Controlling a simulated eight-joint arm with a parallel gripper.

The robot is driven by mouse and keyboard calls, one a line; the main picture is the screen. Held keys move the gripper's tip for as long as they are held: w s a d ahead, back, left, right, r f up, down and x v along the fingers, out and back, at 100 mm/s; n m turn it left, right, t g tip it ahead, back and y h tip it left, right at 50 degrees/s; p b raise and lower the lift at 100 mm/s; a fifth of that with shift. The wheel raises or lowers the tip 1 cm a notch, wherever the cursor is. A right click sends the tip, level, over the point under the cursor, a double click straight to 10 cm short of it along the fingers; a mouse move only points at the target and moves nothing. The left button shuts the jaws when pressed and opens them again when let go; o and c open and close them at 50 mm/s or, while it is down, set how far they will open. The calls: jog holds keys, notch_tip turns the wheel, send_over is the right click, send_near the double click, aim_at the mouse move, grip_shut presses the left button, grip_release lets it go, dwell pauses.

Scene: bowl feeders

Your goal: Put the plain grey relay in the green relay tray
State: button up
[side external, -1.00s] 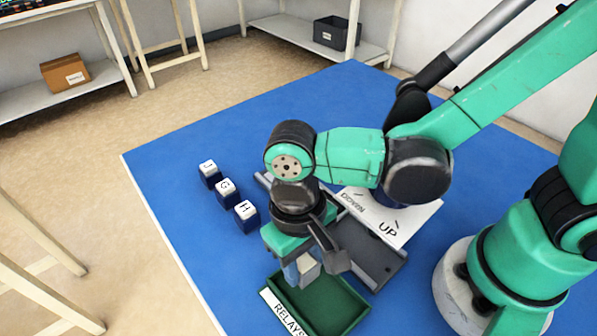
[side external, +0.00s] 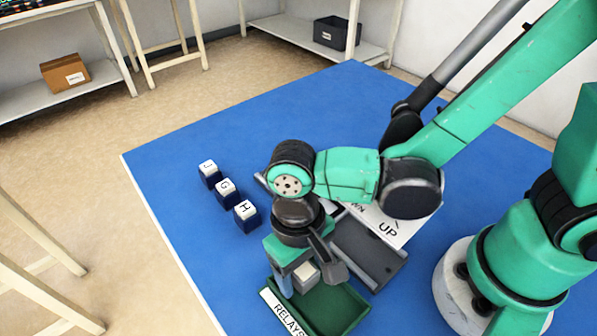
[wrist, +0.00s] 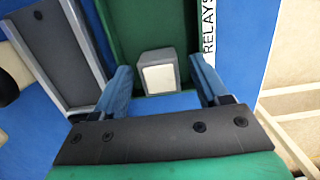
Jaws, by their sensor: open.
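The plain grey relay (wrist: 158,72) is a small grey block with a pale top face. In the wrist view it shows between the spread fingers of my gripper (wrist: 160,68), with a gap on each side. The relay also shows under the gripper in the side view (side external: 306,275). The green relay tray (side external: 345,322), labelled RELAYS, is below my gripper (side external: 308,284). The relay appears at one end of the tray (wrist: 118,20); whether it rests on the tray floor is hard to tell. My gripper is open.
Three dark blue blocks with white lettered tops, J (side external: 208,170), G (side external: 226,190) and H (side external: 246,213), stand left of the arm. A grey tray (side external: 375,255) lies beside the green one, near a white panel marked UP (side external: 395,228).

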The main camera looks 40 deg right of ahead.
notch_tip(320, 180, up, 12)
jog(key=w, duration=0.1)
jog(key=w+d+t, duration=0.3)
jog(key=d+t, duration=0.1)
jog(key=d, duration=0.4)
jog(key=w+d+t, duration=0.3)
jog(key=d+t, duration=0.1)
jog(key=d, duration=0.5)
jog(key=shift+w+d+f+t, duration=0.15)
jog(key=shift+w+d+t, duration=0.05)
jog(key=shift+d+t, duration=0.1)
